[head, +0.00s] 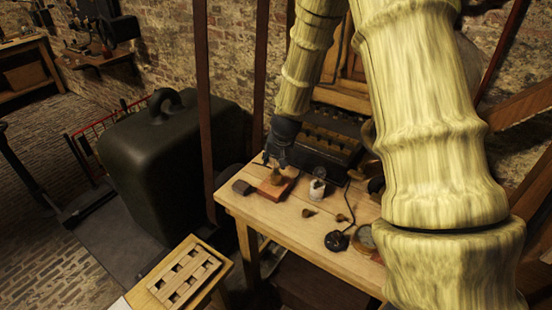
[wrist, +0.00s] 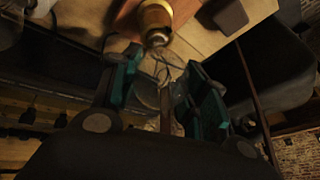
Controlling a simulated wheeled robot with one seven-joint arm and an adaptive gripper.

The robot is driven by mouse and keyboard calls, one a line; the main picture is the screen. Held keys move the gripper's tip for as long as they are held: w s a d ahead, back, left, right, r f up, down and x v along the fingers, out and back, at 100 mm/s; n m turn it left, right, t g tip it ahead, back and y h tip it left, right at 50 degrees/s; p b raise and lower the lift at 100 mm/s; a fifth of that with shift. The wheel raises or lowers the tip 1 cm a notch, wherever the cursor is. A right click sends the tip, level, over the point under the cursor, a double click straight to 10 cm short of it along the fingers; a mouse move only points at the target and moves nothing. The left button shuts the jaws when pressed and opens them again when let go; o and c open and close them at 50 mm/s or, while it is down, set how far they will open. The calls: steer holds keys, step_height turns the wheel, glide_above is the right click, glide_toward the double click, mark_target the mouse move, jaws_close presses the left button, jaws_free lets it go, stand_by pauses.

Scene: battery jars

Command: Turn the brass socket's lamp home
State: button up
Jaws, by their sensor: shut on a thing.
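The brass socket (wrist: 155,18) stands on a reddish-brown wooden block (wrist: 127,18) at the top of the wrist view. In the head view the block (head: 268,191) lies near the left end of the workbench, under my gripper (head: 277,162). In the wrist view the teal fingers of my gripper (wrist: 164,84) are closed on a clear glass lamp (wrist: 164,72), whose outline is faint. The lamp lies between the fingers, in line with the socket's mouth. I cannot tell how far the lamp sits in the socket. The fingers hide part of the glass.
A dark block (head: 243,187) lies left of the wooden block. A glass jar (head: 317,189) stands to its right, with small brass pieces (head: 309,212) and a black round base with a cable (head: 336,241) nearer the front. A dark slotted case (head: 325,145) stands behind.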

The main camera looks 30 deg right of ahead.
steer(key=shift+s+r+m+g+h+p, duration=0.1)
steer(key=shift+m+g+h+p, duration=0.35)
steer(key=shift+m+p, duration=1.15)
steer(key=shift+m+g+h+p, duration=0.35)
steer(key=shift+m+h+p, duration=0.4)
steer(key=shift+m+p, duration=1.2)
steer(key=shift+s+m+g+h+p, duration=0.1)
steer(key=shift+m+g+h+p, duration=0.45)
steer(key=shift+p, duration=1.85)
steer(key=shift+s+m+g+y+p, duration=0.15)
steer(key=shift+m+p, duration=0.85)
steer(key=shift+p, duration=1.4)
steer(key=shift+d+m, duration=0.1)
steer(key=shift+m, duration=0.2)
steer(key=shift+m, duration=0.3)
steer(key=shift+f+g, duration=0.2)
steer(key=shift+g, duration=0.1)
steer(key=shift+m, duration=0.6)
steer(key=shift+m+g, duration=0.3)
